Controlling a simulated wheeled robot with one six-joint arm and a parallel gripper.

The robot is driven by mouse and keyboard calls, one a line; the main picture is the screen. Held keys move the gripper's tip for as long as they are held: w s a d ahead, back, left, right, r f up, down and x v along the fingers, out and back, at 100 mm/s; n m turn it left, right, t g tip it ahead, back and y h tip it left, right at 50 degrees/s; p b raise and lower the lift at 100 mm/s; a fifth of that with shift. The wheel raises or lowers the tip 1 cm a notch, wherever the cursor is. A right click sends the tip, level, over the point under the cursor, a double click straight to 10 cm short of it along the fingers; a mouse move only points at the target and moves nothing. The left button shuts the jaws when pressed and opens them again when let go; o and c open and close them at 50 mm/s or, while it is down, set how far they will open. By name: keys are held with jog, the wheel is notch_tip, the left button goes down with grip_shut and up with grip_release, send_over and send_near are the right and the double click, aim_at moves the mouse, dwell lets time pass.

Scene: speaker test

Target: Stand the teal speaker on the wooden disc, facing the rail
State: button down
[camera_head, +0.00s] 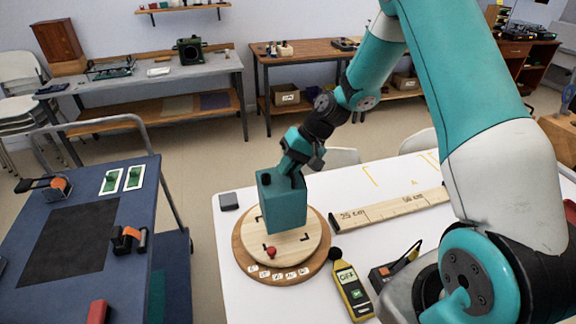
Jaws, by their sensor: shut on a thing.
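The teal speaker (281,208) is a box, upright or nearly so, over the wooden disc. My gripper (291,172) is shut on its top from above. The jaws' inner faces are hidden. The disc (302,248) has a pale top with black corner marks and a small red knob, inside a browner rim with labels. I cannot tell whether the speaker's base touches the disc. The rail (392,208), a wooden strip marked 25 cm and 50 cm, lies to the right of the disc. I cannot make out which way the speaker's front faces.
A yellow sound meter (352,291) with a black ball tip lies right of the disc's front. A black and red device (397,266) lies beside it. A small dark block (229,201) sits behind the disc's left side. A blue cart (140,225) stands left.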

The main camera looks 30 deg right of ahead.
aim_at(286, 180)
jog(key=shift+f+b, duration=1.35)
jog(key=shift+f, duration=0.7)
jog(key=shift+w+a, duration=0.1)
jog(key=shift+a, duration=0.25)
jog(key=shift+f, duration=0.1)
jog(key=c, duration=1.1)
grip_release()
jog(key=shift+f, duration=0.15)
